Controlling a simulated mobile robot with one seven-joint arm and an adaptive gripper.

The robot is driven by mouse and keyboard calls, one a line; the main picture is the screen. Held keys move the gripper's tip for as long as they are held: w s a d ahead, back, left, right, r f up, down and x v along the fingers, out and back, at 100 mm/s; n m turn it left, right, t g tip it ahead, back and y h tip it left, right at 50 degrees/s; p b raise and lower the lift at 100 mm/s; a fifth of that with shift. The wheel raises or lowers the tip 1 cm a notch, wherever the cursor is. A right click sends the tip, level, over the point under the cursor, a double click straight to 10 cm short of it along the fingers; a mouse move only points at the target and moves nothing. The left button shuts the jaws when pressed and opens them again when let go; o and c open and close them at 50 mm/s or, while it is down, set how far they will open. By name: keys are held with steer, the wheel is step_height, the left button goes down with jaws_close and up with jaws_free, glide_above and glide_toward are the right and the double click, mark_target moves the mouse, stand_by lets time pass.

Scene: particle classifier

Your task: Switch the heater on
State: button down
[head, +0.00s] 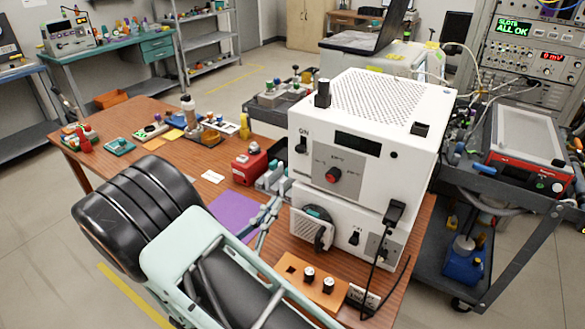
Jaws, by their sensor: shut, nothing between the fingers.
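Two white boxes are stacked on the wooden table, and I cannot tell which is the heater. The upper white box (375,105) has a vented top, a dark display (357,143), a red knob (332,175) and a black switch (301,145) under an "ON" label. The lower white box (335,250) has a round grille (312,229) and a small black switch (354,238). My gripper (272,208) is shut and empty, just left of the lower box, partly hidden by my arm. I cannot tell whether it touches anything.
A purple sheet (232,212) and red box (248,166) are left. A dark cart (470,178) stands right. The table's left part (95,122) holds small items.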

mark_target(299, 149)
steer(key=p+x, duration=0.1)
steer(key=x, duration=0.9)
steer(key=shift+r, duration=0.1)
step_height(299, 149, up, 3)
steer(key=shift+f+p, duration=0.2)
steer(key=shift+p, duration=0.35)
steer(key=shift+r, duration=0.65)
step_height(299, 149, up, 3)
steer(key=shift+p, duration=1.15)
